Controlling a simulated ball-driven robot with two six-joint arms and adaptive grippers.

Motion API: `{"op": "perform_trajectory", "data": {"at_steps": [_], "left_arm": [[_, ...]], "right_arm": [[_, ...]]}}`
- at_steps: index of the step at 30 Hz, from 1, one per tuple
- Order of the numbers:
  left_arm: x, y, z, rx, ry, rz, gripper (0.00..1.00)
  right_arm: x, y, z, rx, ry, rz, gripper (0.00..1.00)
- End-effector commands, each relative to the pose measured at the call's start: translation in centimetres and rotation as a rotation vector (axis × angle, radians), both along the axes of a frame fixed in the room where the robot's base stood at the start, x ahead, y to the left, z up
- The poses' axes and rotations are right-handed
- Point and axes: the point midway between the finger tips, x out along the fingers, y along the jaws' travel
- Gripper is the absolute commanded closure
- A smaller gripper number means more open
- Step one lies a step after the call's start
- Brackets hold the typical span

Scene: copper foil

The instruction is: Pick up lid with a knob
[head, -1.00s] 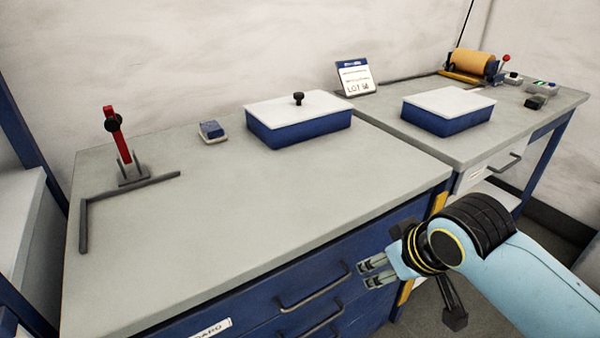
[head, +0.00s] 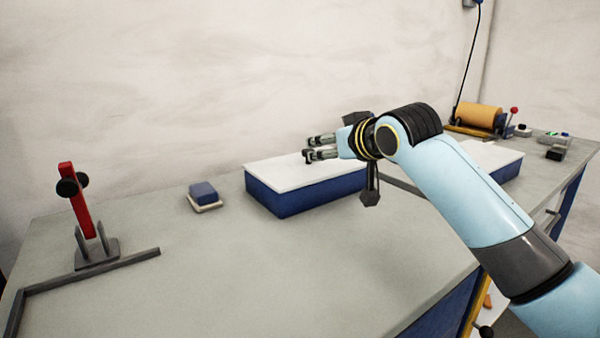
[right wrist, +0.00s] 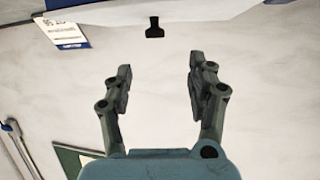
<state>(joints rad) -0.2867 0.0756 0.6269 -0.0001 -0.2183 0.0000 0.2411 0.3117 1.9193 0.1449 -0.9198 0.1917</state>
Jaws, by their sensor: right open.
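The white lid (head: 280,174) lies on a blue box (head: 300,197) on the bench, in the middle of the head view. Its black knob (right wrist: 154,27) shows in the right wrist view, ahead of and between the fingers, with a gap to them. In the head view the knob cannot be told apart from the fingers. My right gripper (head: 310,148) is over the lid in the head view, coming in from the right. In the right wrist view its two fingers (right wrist: 158,82) are spread with nothing between them. My left gripper is out of view.
A second lidded box (head: 497,160) stands on the right, partly behind my right arm. A small blue block (head: 203,192) sits left of the first box. A red clamp (head: 82,200) and a dark angle bar (head: 95,270) are at the left. The front bench surface is clear.

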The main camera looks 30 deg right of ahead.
Motion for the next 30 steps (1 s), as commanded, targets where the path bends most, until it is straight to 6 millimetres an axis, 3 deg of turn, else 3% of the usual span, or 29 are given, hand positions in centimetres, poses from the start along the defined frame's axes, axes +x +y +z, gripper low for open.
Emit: {"op": "perform_trajectory", "data": {"at_steps": [9,13,24,30], "left_arm": [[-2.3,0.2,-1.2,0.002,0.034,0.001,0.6],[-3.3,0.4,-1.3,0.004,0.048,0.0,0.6],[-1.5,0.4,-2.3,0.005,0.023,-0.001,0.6],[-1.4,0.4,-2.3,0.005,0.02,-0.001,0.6]], "right_arm": [[4.6,-0.4,-1.3,0.005,-0.016,-0.002,0.42],[5.6,-0.5,-1.7,0.002,-0.016,0.0,0.42],[9.6,-1.4,-4.4,0.003,-0.015,0.0,0.42],[10.1,-1.4,-4.5,0.002,-0.016,0.0,0.42]]}}
